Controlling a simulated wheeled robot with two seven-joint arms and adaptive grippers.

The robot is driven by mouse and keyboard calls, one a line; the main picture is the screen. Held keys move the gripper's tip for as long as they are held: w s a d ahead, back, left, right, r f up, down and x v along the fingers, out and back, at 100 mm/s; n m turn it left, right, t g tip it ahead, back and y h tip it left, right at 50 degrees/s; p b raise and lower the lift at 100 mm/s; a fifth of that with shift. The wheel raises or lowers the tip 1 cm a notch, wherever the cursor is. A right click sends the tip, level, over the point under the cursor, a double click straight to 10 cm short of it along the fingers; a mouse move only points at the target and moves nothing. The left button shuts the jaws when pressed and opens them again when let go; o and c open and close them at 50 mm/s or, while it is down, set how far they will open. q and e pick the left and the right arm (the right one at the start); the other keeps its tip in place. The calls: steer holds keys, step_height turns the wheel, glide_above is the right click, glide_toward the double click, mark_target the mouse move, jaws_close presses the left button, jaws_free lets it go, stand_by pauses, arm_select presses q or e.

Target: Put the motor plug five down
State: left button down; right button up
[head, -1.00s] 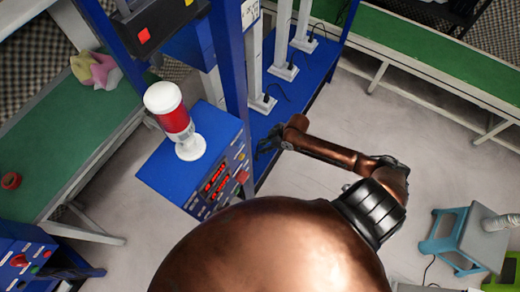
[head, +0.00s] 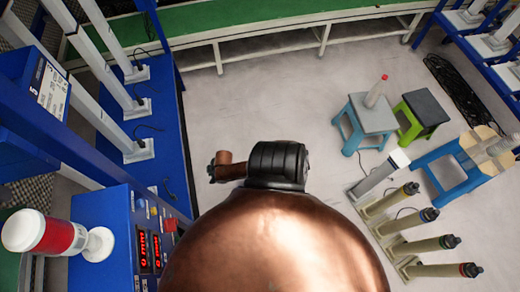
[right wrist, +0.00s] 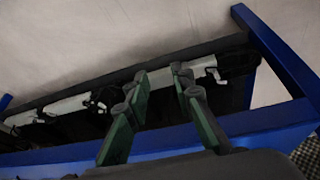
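White motor columns (head: 108,62) stand on the blue shelf of a rack at the left in the head view, with thin black cables at their feet. A label marked 5 (head: 42,86) is on the rack frame. I cannot tell which plug is number five. Only part of my right arm shows in the head view; its fingers cannot be made out there. In the right wrist view my right gripper (right wrist: 157,83) has its green-padded fingers apart, with nothing seen between them. Dark plugs or cables (right wrist: 105,98) lie beyond, by white columns. My left gripper is not in view.
A red-and-white lamp (head: 58,236) stands on a blue control box (head: 115,215) with red displays. Blue rack beams (right wrist: 275,50) cross near the gripper. The grey floor is partly clear.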

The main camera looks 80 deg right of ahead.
steer(key=s+a+f+m+g, duration=0.1)
steer(key=s+f, duration=0.4)
steer(key=s, duration=0.2)
steer(key=s+a+f+g, duration=0.1)
steer(key=s+f, duration=0.5)
steer(key=s, duration=0.2)
steer(key=s+a+f, duration=0.2)
steer(key=s+a, duration=0.1)
steer(key=s, duration=0.4)
steer(key=s+a+f+g, duration=0.1)
steer(key=s+a, duration=0.3)
steer(key=s, duration=0.4)
steer(key=s+a+f+m+g, duration=0.1)
steer(key=s+a+f, duration=0.2)
steer(key=s, duration=0.4)
steer(key=shift+s+a+f+h, duration=0.25)
steer(key=shift+a+f+h, duration=0.05)
steer(key=shift+f, duration=0.25)
steer(key=shift+w+r+p, duration=0.25)
steer(key=shift+r+p, duration=0.3)
steer(key=shift+w+r+p, duration=0.2)
steer(key=shift+r+p, duration=0.35)
